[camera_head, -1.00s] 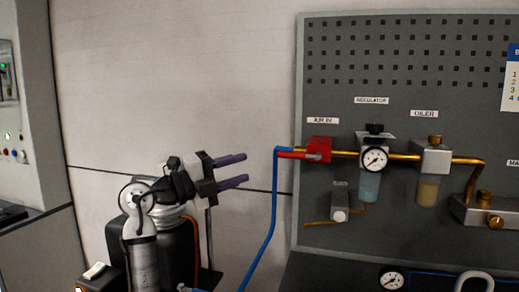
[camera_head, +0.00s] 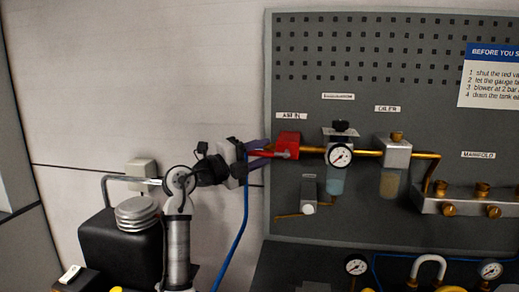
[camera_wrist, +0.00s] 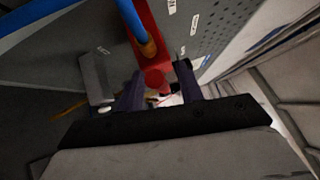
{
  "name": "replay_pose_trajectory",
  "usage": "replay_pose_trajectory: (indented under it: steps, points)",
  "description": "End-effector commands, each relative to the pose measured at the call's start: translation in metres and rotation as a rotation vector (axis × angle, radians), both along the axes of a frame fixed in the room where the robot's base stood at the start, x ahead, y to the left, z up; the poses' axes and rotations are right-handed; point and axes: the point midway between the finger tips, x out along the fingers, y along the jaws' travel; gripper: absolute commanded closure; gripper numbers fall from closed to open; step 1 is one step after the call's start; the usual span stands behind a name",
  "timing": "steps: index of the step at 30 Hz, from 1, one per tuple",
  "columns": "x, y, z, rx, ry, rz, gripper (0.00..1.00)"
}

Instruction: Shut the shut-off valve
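The shut-off valve (camera_head: 289,142) is a red block under the "AIR IN" label, at the left end of the brass pipe. Its red lever (camera_head: 262,153) points left from the valve, roughly in line with the pipe. My gripper (camera_head: 267,152) is at the lever from the left, its purple fingers apart, one above and one below it. In the wrist view my gripper (camera_wrist: 160,92) shows both fingers spread, with red valve parts (camera_wrist: 154,76) between and beyond them. Whether either finger touches the lever I cannot tell.
A blue hose (camera_head: 240,225) hangs down from the valve's left, close behind my gripper. The regulator gauge (camera_head: 339,156), oiler (camera_head: 393,165) and manifold (camera_head: 470,202) lie right along the grey pegboard (camera_head: 400,70).

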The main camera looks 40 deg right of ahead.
Motion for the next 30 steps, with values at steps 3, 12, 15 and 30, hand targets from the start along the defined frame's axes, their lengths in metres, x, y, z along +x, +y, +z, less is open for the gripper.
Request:
replay_pose_trajectory:
  steps: [3, 12, 15, 30]
  points:
    - [-0.0001, -0.0014, -0.0003, 0.0, 0.0, 0.0, 0.63]
    - [0.0, -0.0008, -0.0003, 0.0, 0.0, 0.0, 0.83]
    - [0.0, -0.0008, -0.0002, 0.0, 0.0, 0.0, 0.96]
    - [-0.0001, -0.0057, -0.0021, -0.008, 0.01, -0.001, 1.0]
